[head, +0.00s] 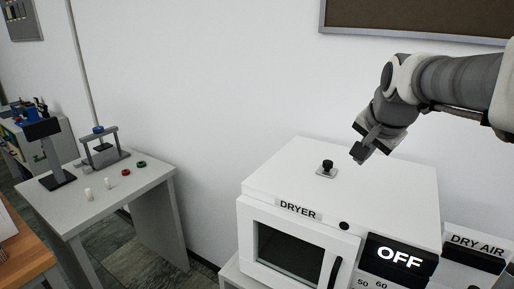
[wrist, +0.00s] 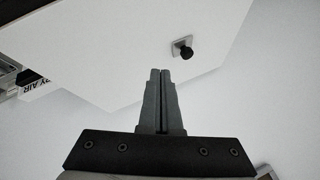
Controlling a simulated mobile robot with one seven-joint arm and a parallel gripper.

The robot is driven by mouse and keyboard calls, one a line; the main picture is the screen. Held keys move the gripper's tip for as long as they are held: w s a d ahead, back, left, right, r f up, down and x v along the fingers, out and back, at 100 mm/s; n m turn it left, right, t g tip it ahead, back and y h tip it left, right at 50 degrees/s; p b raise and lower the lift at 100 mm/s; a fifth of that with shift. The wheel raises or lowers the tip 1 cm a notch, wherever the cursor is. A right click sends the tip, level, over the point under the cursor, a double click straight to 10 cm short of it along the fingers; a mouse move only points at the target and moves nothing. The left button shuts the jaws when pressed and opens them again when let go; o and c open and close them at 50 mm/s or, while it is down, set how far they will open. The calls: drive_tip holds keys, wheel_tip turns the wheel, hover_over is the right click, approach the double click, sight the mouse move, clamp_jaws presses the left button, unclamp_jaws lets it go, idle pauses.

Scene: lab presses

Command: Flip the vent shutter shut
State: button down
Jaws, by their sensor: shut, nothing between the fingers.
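A white dryer (head: 292,254) stands at the lower right in the head view. On its top is a small vent fitting, a pale square plate with a black knob (head: 327,165); this is likely the vent shutter. In the wrist view the same knob (wrist: 186,52) shows ahead and slightly right of the fingertips. My gripper (head: 357,156) is above the dryer top, to the right of the knob and apart from it. In the wrist view my gripper (wrist: 160,72) has its two fingers together with nothing between them. Whether the shutter is open or shut I cannot tell.
The dryer's front has a door with a dark handle, a black OFF display (head: 399,257) and a DRY AIR box (head: 474,246) beside it. A grey table (head: 150,178) with a small press stands left. The dryer top is otherwise clear; a wall is behind.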

drive_tip(key=shift+w+d, duration=0.1)
drive_tip(key=shift+w, duration=0.4)
approach(332, 172)
drive_tip(key=d+f, duration=0.2)
drive_tip(key=f, duration=0.2)
drive_tip(key=shift+s+d, duration=0.2)
drive_tip(key=shift+d, duration=0.2)
drive_tip(key=shift+w+a+r+p, duration=0.15)
drive_tip(key=shift+w+a+p, duration=0.5)
drive_tip(key=shift+w, duration=0.45)
drive_tip(key=shift+w+a, duration=0.4)
drive_tip(key=shift+w, duration=0.2)
